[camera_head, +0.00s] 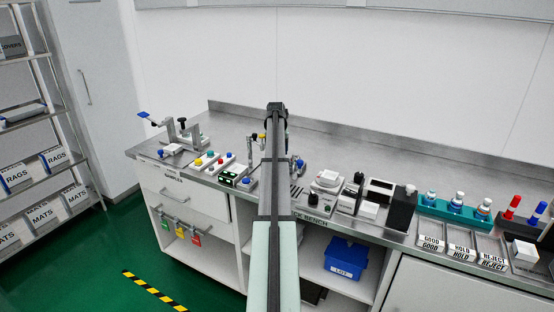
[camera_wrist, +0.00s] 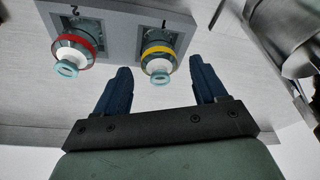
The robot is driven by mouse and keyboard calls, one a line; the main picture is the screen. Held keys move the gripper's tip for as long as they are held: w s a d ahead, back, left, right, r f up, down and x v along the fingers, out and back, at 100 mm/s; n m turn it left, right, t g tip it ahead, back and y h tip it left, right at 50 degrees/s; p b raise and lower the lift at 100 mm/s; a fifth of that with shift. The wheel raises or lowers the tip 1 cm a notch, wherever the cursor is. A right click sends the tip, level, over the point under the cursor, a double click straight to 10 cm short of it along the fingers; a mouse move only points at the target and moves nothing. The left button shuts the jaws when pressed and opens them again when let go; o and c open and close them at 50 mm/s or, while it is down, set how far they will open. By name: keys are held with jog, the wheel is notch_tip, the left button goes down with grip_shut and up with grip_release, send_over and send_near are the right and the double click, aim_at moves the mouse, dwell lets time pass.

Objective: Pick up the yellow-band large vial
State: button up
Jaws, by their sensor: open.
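The yellow-band large vial (camera_wrist: 159,54) stands in a grey holder (camera_wrist: 118,36) in the wrist view. It has a dark glassy body, a yellow ring and a pale cap facing the camera. My gripper (camera_wrist: 160,66) is open, with one dark blue finger on each side of the vial's cap end. I cannot tell whether either finger touches it. In the head view my gripper (camera_head: 277,112) is at the far part of the bench, and my arm covers much of that spot. I cannot make out the yellow-band vial for sure there.
A red-band vial (camera_wrist: 72,54) stands left of the yellow-band one in the same holder. A shiny metal part (camera_wrist: 272,30) is at the wrist view's upper right.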

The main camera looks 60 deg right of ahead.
jog(key=shift+d+f, duration=0.1)
jog(key=shift+f, duration=0.35)
jog(key=shift+c, duration=0.3)
jog(key=c, duration=1.1)
